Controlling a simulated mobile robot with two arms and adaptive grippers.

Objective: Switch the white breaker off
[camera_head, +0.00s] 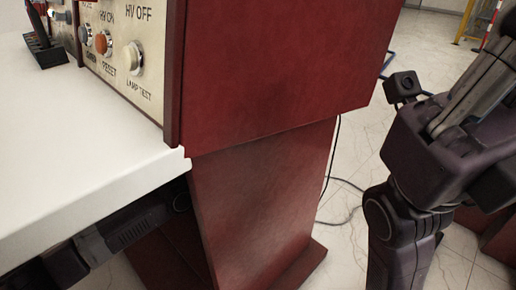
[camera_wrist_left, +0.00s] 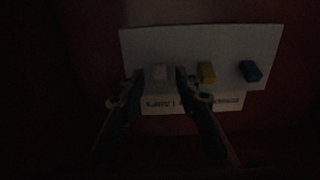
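In the dark left wrist view, a pale panel (camera_wrist_left: 225,45) carries a white breaker (camera_wrist_left: 160,71), a yellow breaker (camera_wrist_left: 207,72) and a blue breaker (camera_wrist_left: 250,71). My left gripper (camera_wrist_left: 160,82) is open, with one finger on each side of the white breaker. Whether the fingers touch it is too dark to tell. The head view does not show the breakers or my left gripper; part of my left arm (camera_head: 125,230) shows under the white tabletop. My right arm (camera_head: 425,165) is at the right of the head view, its gripper out of frame.
A white tabletop (camera_head: 70,140) and red cabinet (camera_head: 270,70) stand close in the head view. The control panel (camera_head: 112,45) has several buttons, including a white one (camera_head: 133,58). A label strip (camera_wrist_left: 227,101) lies below the breakers. Cables (camera_head: 345,183) lie on the floor.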

